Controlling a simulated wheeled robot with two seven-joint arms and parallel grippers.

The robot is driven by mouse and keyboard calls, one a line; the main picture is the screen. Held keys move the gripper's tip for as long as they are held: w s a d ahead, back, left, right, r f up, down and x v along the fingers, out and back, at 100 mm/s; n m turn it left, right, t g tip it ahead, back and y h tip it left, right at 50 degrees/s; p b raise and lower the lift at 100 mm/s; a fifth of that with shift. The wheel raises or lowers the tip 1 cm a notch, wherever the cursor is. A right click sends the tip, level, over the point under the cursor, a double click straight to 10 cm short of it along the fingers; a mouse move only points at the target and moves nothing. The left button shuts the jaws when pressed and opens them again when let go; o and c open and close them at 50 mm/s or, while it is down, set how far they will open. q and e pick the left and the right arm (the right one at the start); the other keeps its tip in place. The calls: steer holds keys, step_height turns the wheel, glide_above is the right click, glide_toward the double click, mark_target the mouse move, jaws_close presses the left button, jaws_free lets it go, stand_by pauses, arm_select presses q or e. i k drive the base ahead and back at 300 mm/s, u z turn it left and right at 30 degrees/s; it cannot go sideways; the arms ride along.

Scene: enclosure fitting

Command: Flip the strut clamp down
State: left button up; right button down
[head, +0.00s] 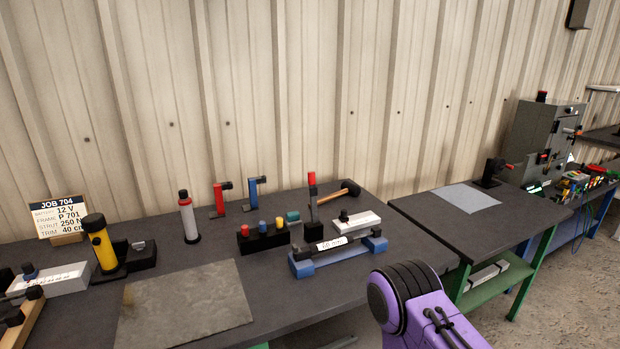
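An upright black clamp-like piece with a red tip (312,200) stands on the near bench, just behind a blue cradle (303,269). It may be the strut clamp; its lever points up. A dark rod with a white label (333,244) lies across the blue cradle. Another black fixture with a red handle (492,172) stands on the bench to the right; I cannot tell whether it is the strut clamp. Neither gripper is in view. Only a purple link of one of my arms shows at the lower middle.
The bench (270,325) also holds a hammer (337,194), a white block (356,222), a black block with coloured pegs (263,236), a grey-red cylinder (188,217), a yellow torch (101,243) and a job card (60,217). A grey mat (185,303) lies clear. A corrugated wall stands behind.

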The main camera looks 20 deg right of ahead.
mark_target(313, 191)
steer(key=u, duration=3.55)
steer(key=k, duration=1.95)
steer(key=z, duration=2.3)
